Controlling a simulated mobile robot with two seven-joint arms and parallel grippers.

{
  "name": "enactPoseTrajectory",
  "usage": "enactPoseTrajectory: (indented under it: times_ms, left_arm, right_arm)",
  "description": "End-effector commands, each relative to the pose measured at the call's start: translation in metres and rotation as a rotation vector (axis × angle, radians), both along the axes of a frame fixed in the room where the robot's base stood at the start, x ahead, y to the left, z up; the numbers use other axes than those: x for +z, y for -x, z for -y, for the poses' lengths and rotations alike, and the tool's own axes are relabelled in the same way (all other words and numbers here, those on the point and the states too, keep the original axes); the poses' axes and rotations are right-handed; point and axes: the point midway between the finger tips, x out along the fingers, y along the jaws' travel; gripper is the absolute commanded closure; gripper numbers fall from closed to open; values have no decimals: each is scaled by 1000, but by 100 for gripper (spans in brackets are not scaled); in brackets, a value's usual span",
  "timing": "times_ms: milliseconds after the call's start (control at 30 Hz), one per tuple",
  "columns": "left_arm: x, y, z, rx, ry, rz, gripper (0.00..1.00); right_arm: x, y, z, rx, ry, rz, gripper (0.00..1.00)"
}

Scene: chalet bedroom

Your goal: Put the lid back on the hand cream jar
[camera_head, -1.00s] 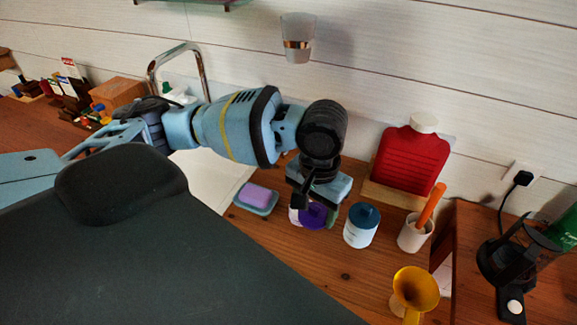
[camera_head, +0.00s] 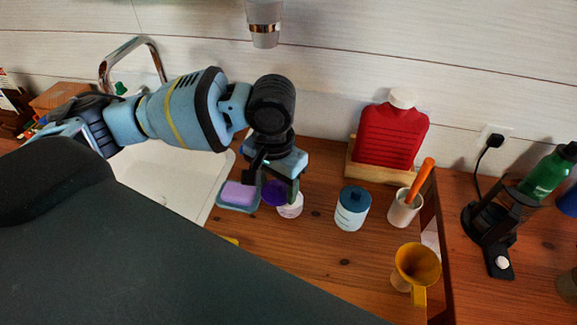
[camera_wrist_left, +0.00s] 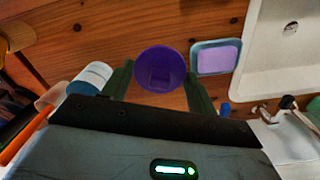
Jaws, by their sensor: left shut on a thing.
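My left gripper (camera_head: 273,188) is shut on the purple round lid (camera_head: 275,193). In the left wrist view the lid (camera_wrist_left: 161,68) sits between the two dark green fingers. The hand cream jar (camera_head: 290,208), small and pale, stands on the wooden counter just below and right of the lid in the head view. The lid overlaps its upper left part, and I cannot tell whether they touch. In the left wrist view the jar is hidden, apparently behind the lid. My right gripper is not in view.
A soap dish (camera_head: 223,208) with purple soap is close left, beside the sink (camera_head: 165,185). A white jar with blue lid (camera_head: 352,210), a cup with an orange handle (camera_head: 404,210) and a yellow funnel (camera_head: 416,265) stand right. A red bottle (camera_head: 393,135) is behind.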

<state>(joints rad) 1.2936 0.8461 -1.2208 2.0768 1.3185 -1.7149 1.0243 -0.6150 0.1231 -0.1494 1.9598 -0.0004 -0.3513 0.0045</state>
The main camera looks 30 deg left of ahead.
Motion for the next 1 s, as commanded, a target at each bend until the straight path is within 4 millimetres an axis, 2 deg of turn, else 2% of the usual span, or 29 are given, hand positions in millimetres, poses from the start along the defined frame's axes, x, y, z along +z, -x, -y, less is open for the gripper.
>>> enactPoseTrajectory:
  times_ms: [1000]
  left_arm:
    - [-7, -35, 1, -1593, 0, 2, 63]
  right_arm:
    - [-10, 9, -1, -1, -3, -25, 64]
